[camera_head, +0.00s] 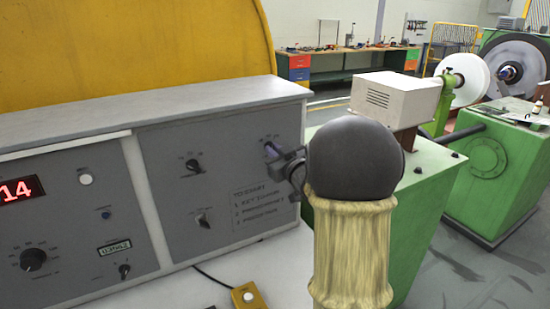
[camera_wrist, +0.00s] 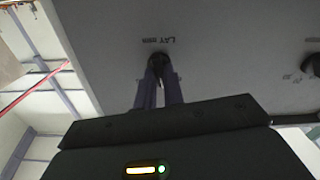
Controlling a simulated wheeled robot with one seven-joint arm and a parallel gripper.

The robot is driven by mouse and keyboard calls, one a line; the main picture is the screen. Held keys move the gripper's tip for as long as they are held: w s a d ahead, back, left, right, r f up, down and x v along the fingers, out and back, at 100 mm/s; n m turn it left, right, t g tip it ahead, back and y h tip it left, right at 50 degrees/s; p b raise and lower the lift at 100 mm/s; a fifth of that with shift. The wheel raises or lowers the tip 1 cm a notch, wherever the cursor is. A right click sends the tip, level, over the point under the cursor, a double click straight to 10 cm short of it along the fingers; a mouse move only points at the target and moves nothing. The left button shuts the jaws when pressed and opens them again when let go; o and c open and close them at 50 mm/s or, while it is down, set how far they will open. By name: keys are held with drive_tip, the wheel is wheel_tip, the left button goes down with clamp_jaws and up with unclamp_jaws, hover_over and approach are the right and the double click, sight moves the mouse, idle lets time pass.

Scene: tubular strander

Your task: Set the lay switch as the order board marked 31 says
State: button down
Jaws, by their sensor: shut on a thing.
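The lay switch (camera_wrist: 157,62) is a small dark knob on the grey panel, under the word LAY, which appears upside down in the wrist view. My gripper (camera_wrist: 159,78) has both fingers closed around this knob. In the head view my gripper (camera_head: 274,153) is against the upper right of the grey control panel (camera_head: 225,160), and my arm and fingers hide most of the switch there. The small marks beside the knob are too blurred to read, and I cannot tell which way it points. No order board marked 31 can be made out in either view.
Other knobs (camera_head: 192,165) and (camera_head: 203,220) sit left on the same panel. A red display (camera_head: 20,190) reads 14. A yellow box (camera_head: 248,297) with a cable lies below. Green machinery (camera_head: 425,190) stands at the right.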

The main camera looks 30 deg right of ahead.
drive_tip(key=n+b, duration=0.6)
drive_tip(key=b, duration=0.1)
drive_tip(key=shift+a+f+n, duration=0.1)
drive_tip(key=shift+n, duration=0.3)
drive_tip(key=c, duration=1.5)
unclamp_jaws()
drive_tip(key=s+b, duration=0.1)
drive_tip(key=s, duration=1.6)
drive_tip(key=shift+s+d+b, duration=0.2)
drive_tip(key=shift+d+b, duration=0.1)
